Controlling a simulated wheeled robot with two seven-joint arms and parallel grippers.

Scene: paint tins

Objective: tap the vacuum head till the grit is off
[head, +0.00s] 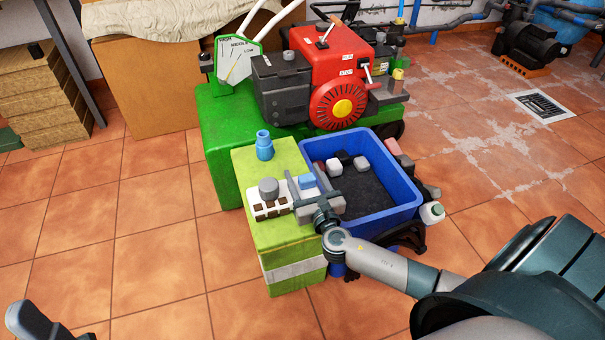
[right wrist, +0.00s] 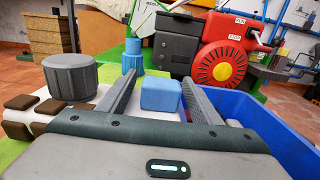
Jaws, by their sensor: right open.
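I cannot pick out a vacuum head for certain, and no grit is clear to see. My right gripper (head: 307,184) is open over the green box top (head: 272,232). A small blue block (head: 307,181) stands between its fingers; it also shows between them in the right wrist view (right wrist: 161,96), with no grip on it visible. A blue stepped cylinder (head: 264,146) stands upright behind, and a grey ribbed cap (head: 268,188) sits left of the gripper on a white piece with brown squares (head: 262,208). Part of my left gripper (head: 42,325) shows at the bottom left; its opening is unclear.
A blue bin (head: 400,213) with dark contents and a few small blocks adjoins the green box on the right. A green machine with a red engine (head: 338,75) stands behind. A white-capped item (head: 432,212) is beside the bin. Tiled floor at left is clear.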

